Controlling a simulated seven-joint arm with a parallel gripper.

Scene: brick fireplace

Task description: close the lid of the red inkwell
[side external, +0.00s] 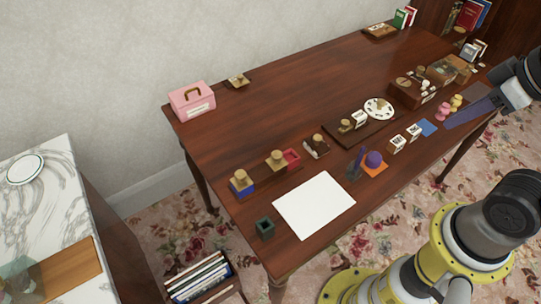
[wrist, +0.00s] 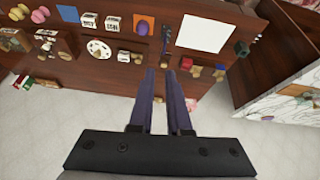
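The red inkwell (side external: 291,157) stands on the table's near-left part in the side view. A brown block with a gold-coloured knob (side external: 275,160), which looks like its lid, sits right beside it on the left; I cannot tell if they are joined. The red inkwell also shows small in the wrist view (wrist: 196,71), just right of my fingertips in the picture. My gripper (side external: 450,124) is at the right side of the side view, well away from the inkwell. In the wrist view my gripper (wrist: 161,72) has a gap between its dark purple fingers and holds nothing.
A blue inkwell with a gold-coloured top (side external: 242,186) stands left of the red one. White paper (side external: 314,204), a dark green cup (side external: 265,228) and a purple ball on orange (side external: 374,160) lie nearby. A pink box (side external: 192,101) stands behind. The table's middle back is clear.

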